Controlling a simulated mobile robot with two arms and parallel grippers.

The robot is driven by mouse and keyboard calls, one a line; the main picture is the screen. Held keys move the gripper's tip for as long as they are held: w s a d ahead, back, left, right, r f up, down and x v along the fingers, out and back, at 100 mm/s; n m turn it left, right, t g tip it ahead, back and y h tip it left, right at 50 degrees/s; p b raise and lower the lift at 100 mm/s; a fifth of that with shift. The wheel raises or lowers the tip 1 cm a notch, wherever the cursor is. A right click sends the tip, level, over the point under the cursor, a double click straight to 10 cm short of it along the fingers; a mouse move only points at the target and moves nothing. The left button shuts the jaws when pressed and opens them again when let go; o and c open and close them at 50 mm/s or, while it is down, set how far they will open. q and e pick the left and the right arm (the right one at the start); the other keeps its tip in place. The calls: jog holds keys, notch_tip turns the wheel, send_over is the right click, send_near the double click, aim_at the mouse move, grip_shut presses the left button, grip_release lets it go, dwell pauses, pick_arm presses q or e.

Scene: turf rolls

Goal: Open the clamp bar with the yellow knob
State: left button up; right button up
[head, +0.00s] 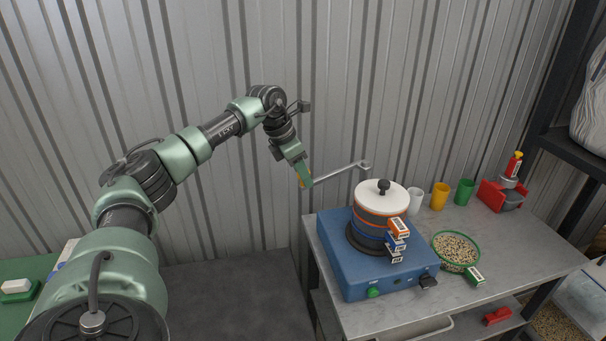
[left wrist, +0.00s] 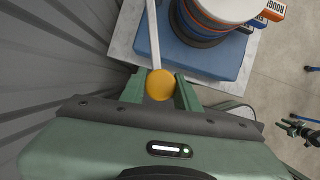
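The clamp bar (head: 340,174) is a thin grey metal bar. It runs from a post behind the stack of sieves (head: 379,212) out to the left, clear of the white lid (head: 381,197). The yellow knob (left wrist: 160,85) is at its free end, between the fingers of my left gripper (left wrist: 161,92). In the head view my left gripper (head: 304,181) hides most of the knob. A small dark gripper-like shape, probably my right gripper (left wrist: 298,130), shows at the right edge of the left wrist view; its fingers are unclear.
The stack stands on a blue shaker base (head: 357,272) on a grey table (head: 325,233). White, yellow and green cups (head: 439,196), a green-rimmed sieve of grains (head: 456,249) and a red holder (head: 491,196) stand to the right. A corrugated wall (head: 330,80) is close behind.

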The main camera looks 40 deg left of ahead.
pick_arm(q)
jog(key=o, duration=0.3)
jog(key=shift+d, duration=0.1)
jog(key=shift+r, duration=0.1)
jog(key=b+v, duration=0.2)
jog(key=v, duration=0.5)
jog(key=shift+s+r, duration=0.15)
jog(key=shift+r, duration=0.1)
jog(key=shift+f, duration=0.1)
